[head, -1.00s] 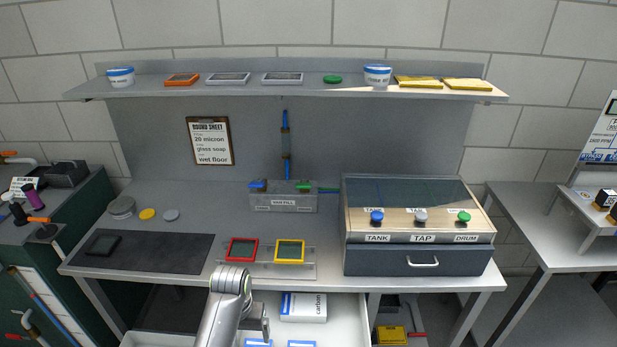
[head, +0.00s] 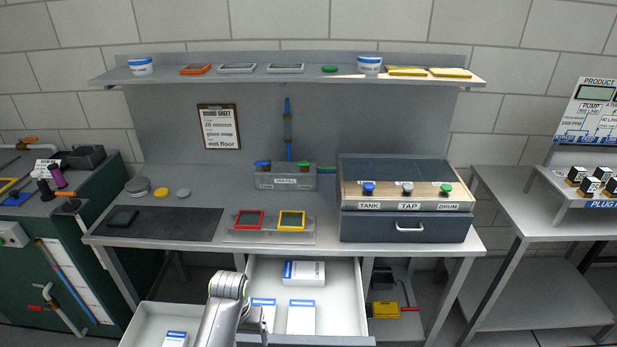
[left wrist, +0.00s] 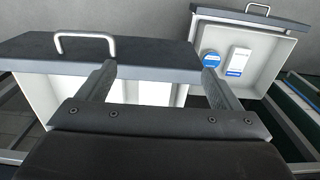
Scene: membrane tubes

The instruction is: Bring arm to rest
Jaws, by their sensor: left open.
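My left arm (head: 222,312) comes up from the bottom of the head view, in front of the bench. My left gripper (head: 264,324) hangs at the front left of the open middle drawer (head: 345,290). In the left wrist view its two fingers (left wrist: 160,82) are spread wide with nothing held between them. Past them is a dark drawer front with a bar handle (left wrist: 86,40). I cannot tell whether a finger touches the drawer front. My right gripper is in no view.
The middle drawer holds white and blue boxes (head: 302,318). A second open drawer (head: 150,325) at lower left also holds a box (head: 176,339). The bench (head: 330,228) carries red and yellow frames (head: 248,220) and a tap case (head: 408,230). A green cabinet (head: 75,240) stands left.

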